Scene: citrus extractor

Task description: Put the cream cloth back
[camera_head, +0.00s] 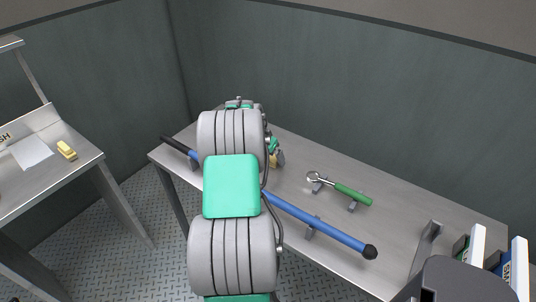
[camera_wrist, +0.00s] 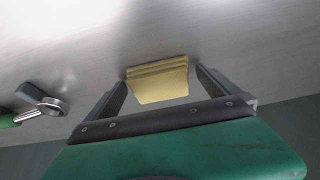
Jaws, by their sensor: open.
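The cream cloth (camera_wrist: 158,82) is a folded, layered yellowish pad on the grey metal bench. In the wrist view it lies between the two fingers of my gripper (camera_wrist: 160,76), with gaps on both sides. My gripper is open and not closed on the cloth. In the head view my arm hides most of the gripper; a small tan patch (camera_head: 274,160), likely the cloth, shows beside it at the back of the bench.
A green-handled ratchet (camera_head: 345,190) rests on holders on the bench (camera_head: 400,215), and a long blue bar (camera_head: 325,228) lies along its front. Boxes (camera_head: 475,245) stand at the right. The left table (camera_head: 85,160) bears a yellow block (camera_head: 66,150) and a white sheet (camera_head: 31,151).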

